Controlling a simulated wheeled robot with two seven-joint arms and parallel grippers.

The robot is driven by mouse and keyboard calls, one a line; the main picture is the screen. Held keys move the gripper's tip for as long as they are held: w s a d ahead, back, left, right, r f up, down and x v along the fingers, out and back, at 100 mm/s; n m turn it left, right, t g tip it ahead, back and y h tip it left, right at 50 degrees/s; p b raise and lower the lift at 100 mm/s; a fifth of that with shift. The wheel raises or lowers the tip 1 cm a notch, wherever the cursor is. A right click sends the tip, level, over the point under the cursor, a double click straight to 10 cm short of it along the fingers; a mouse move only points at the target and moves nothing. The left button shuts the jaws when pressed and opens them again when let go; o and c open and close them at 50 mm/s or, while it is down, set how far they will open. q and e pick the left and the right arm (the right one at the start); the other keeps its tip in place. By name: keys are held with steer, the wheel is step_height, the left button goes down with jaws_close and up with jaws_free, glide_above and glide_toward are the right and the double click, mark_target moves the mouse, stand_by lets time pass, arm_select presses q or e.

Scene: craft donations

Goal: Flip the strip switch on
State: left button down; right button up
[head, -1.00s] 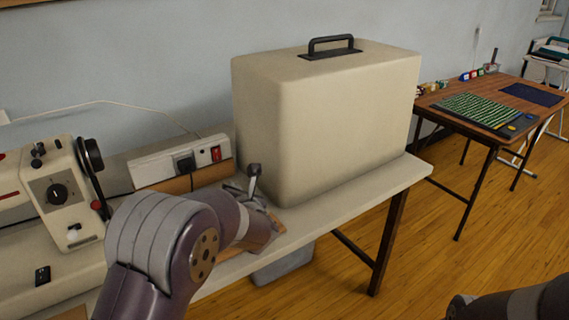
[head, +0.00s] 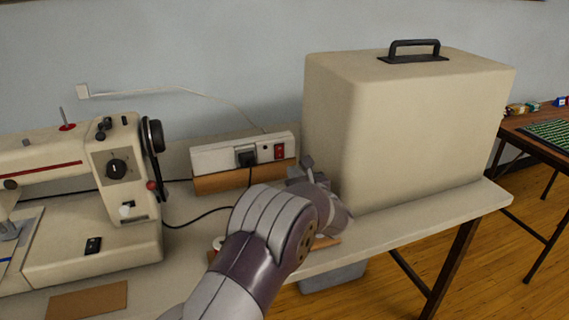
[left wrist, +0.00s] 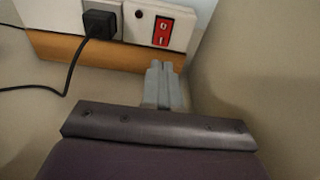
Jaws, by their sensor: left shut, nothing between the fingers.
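The white power strip (head: 218,157) stands against the wall on a wooden block, with a black plug (head: 246,157) in it. Its red rocker switch (head: 279,151) is at the right end; in the left wrist view the red switch (left wrist: 162,31) shows above my fingers, with white marks on its face. My left gripper (head: 307,168) is in front of and just right of the strip's right end. In the left wrist view the left gripper (left wrist: 160,70) has its fingers together and empty, tips below the switch and apart from it. My right gripper is not in view.
A large cream case (head: 420,130) stands on the table close to the right of my left gripper. A sewing machine (head: 115,190) is at the left, its black cable running to the strip. A brown card (head: 88,302) lies in front.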

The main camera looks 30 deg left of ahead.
mark_target(280, 156)
arm_select(q)
steer(key=x, duration=0.7)
steer(key=shift+w+a, duration=0.25)
steer(key=shift+w, duration=0.1)
steer(key=shift+f+b, duration=0.25)
steer(key=shift+b, duration=0.25)
steer(key=b, duration=0.4)
steer(key=f+t+y+b, duration=0.1)
steer(key=b, duration=0.4)
steer(key=shift+w+a+t+b, duration=0.1)
steer(key=shift+a+t+b, duration=0.15)
steer(key=shift+t+b, duration=0.05)
steer(key=shift+r+p, duration=0.8)
steer(key=shift+p, duration=0.2)
steer(key=shift+d+f, duration=0.15)
steer(key=shift+d, duration=0.05)
steer(key=p+v, duration=0.1)
steer(key=v, duration=1.1)
steer(key=shift+d+f, duration=0.1)
steer(key=shift+d, duration=0.1)
steer(key=shift+s+d, duration=0.1)
steer(key=shift+s, duration=0.15)
